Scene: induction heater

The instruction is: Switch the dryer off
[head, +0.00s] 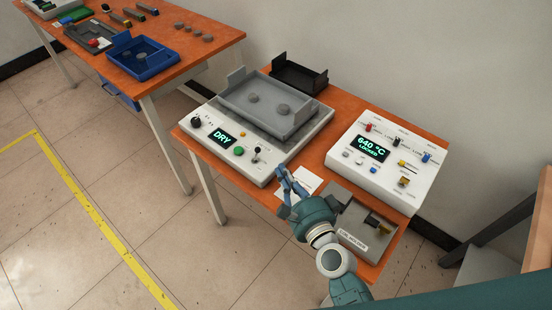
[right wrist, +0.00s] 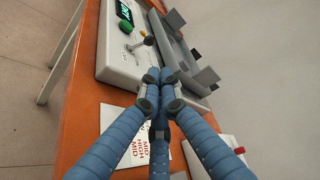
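The dryer (head: 275,160) is a white box with a sloped front panel on the orange table. Its display (head: 221,136) reads DRY in green. The panel carries a black knob (head: 196,122), a green button (head: 239,150), an orange button (head: 243,134) and a small toggle lever (head: 256,150). The lever (right wrist: 141,41) and green button (right wrist: 127,27) also show in the right wrist view. My right gripper (head: 283,173) is beside the panel's right end, apart from the lever. Its blue fingertips (right wrist: 161,78) are together with nothing visible between them. My left gripper is out of view.
A grey tray (head: 295,121) with two grey discs sits on the dryer. A white heater unit (head: 348,170) reading 640 °C LOCKED stands right. A second table (head: 178,75) stands back left.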

